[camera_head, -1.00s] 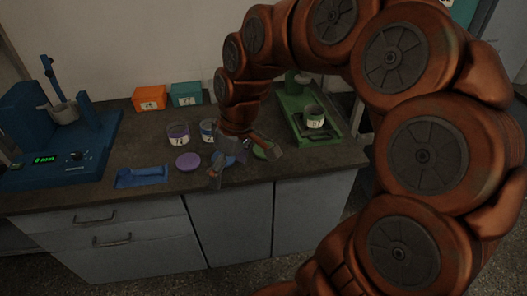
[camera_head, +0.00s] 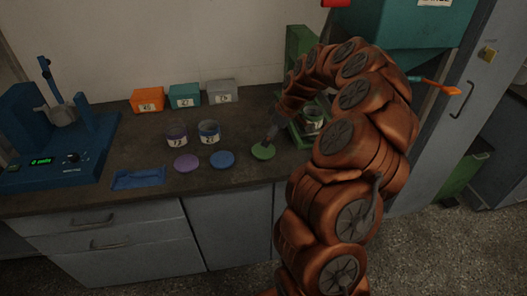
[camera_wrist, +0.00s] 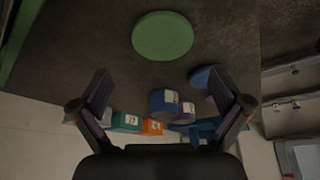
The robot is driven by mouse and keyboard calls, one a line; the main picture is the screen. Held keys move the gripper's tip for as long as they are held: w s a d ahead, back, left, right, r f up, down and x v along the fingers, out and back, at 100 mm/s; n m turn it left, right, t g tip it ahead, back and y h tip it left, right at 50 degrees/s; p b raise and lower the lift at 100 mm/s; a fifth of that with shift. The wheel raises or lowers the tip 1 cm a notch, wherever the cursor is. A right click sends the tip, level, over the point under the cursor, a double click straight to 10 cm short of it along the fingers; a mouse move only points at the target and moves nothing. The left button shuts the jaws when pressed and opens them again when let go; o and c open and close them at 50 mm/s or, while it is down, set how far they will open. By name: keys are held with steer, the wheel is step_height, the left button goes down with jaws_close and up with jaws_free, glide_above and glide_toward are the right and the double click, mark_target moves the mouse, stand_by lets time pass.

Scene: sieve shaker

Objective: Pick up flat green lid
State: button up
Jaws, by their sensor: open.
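The flat green lid (camera_head: 263,151) is a round disc lying flat on the dark bench, to the right of the blue lid (camera_head: 222,159). In the wrist view the green lid (camera_wrist: 163,36) shows whole at the top centre, beyond my fingertips. My gripper (camera_head: 272,136) is just behind and above the green lid in the head view, partly hidden by my own arm. In the wrist view my gripper (camera_wrist: 165,84) has its two fingers spread wide with nothing between them. I cannot tell the exact gap to the lid.
A purple lid (camera_head: 187,163) lies left of the blue lid. Two labelled jars (camera_head: 177,137) (camera_head: 209,132) stand behind them. A green device (camera_head: 299,45) with a labelled jar (camera_head: 313,121) is close on the right.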

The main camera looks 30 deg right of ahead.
mark_target(263, 150)
steer(key=shift+s+p+x, duration=0.15)
steer(key=shift+p+x, duration=0.45)
steer(key=shift+x, duration=1.05)
steer(key=shift+s+p+x, duration=0.15)
steer(key=shift+p+x, duration=0.4)
steer(key=shift+x, duration=1.05)
steer(key=shift+f, duration=0.1)
steer(key=c, duration=0.6)
steer(key=shift+c, duration=0.2)
